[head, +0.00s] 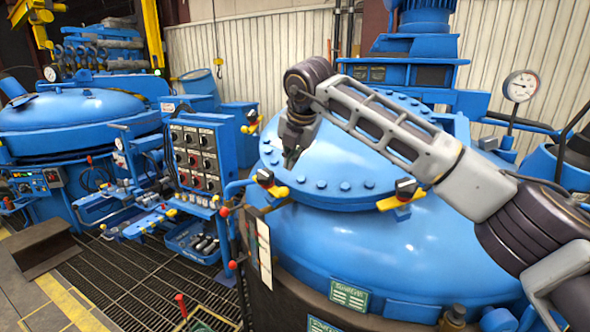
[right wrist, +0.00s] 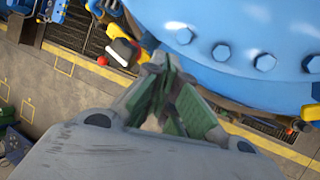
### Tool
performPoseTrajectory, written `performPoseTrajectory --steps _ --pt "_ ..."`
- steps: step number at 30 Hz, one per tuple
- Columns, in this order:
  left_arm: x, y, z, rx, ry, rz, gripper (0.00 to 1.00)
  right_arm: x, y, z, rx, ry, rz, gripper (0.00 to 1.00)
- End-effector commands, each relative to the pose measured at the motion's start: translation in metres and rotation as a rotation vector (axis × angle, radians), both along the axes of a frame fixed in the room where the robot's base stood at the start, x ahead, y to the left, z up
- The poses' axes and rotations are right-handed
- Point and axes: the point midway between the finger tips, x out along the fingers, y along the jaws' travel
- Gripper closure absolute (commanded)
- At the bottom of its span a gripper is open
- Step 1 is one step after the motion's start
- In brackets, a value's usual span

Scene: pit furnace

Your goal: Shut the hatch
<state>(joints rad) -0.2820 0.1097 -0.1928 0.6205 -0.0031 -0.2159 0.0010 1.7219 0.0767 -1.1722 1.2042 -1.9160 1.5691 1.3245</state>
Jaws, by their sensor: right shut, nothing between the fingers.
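The hatch is most likely the blue domed lid (head: 330,165) with bolts around its flange, on top of the large blue vessel (head: 390,250). It looks level on the vessel; I cannot tell whether it is fully seated. Black-knobbed yellow clamps (head: 404,192) sit around its rim. My right gripper (head: 290,164) is shut and empty, pointing down in front of the lid's left side. In the right wrist view its fingertips (right wrist: 163,62) are together, and the bolted blue rim (right wrist: 235,32) shows beyond them; contact cannot be told. My left gripper is not in view.
A control panel (head: 194,158) with several knobs stands left of the vessel. Another blue domed vessel (head: 70,110) is at far left. A pressure gauge (head: 520,86) stands at right, and a blue motor unit (head: 415,55) rises behind the lid. Grated floor (head: 130,270) lies at lower left.

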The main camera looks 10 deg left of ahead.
Motion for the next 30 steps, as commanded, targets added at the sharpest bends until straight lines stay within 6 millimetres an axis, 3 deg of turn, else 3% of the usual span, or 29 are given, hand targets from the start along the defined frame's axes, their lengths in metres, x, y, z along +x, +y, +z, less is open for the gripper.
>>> performPoseTrajectory --steps 10,20,30 --pt "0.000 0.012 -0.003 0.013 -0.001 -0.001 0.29 -0.012 0.004 0.030 -0.002 0.001 -0.001 1.00" --pt "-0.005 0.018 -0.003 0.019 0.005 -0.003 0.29 -0.013 0.004 0.033 -0.001 0.001 0.000 1.00" --pt "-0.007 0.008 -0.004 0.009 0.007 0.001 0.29 -0.013 0.004 0.033 -0.001 0.001 0.000 1.00"
